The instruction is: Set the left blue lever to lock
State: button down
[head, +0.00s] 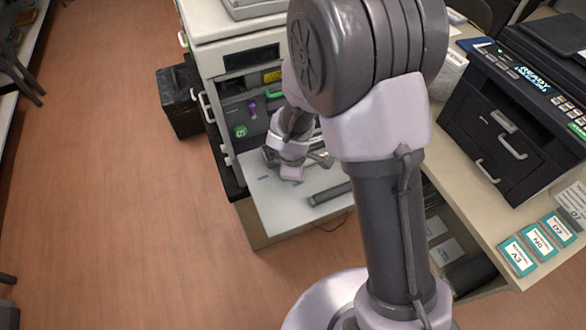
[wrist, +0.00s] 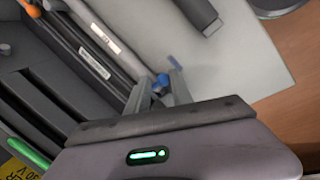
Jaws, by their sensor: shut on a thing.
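A small blue lever (wrist: 160,86) sits at the end of a dark, long unit with white labels (wrist: 88,58) in the wrist view. My gripper (wrist: 160,77) has its two fingers on either side of this lever and is shut on it. The blue levers cannot be made out there, and no lock mark is readable.
Inside the printer are a purple part (head: 252,107) and a green knob (head: 240,131). A black printer (head: 510,120) and several teal-edged boxes (head: 518,257) stand right.

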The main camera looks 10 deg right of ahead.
jog(key=shift+w+r+n, duration=0.1)
jog(key=shift+w+n, duration=0.15)
jog(key=shift+n, duration=0.25)
jog(key=c, duration=1.5)
grip_release()
jog(key=o, duration=0.4)
jog(key=shift+w+a, duration=0.1)
jog(key=shift+o, duration=0.2)
jog(key=d+p+v, duration=0.1)
jog(key=p+v, duration=0.8)
jog(key=v, duration=0.8)
jog(key=shift+s+a+p, duration=0.2)
jog(key=shift+s+p, duration=0.1)
jog(key=shift+p, duration=0.1)
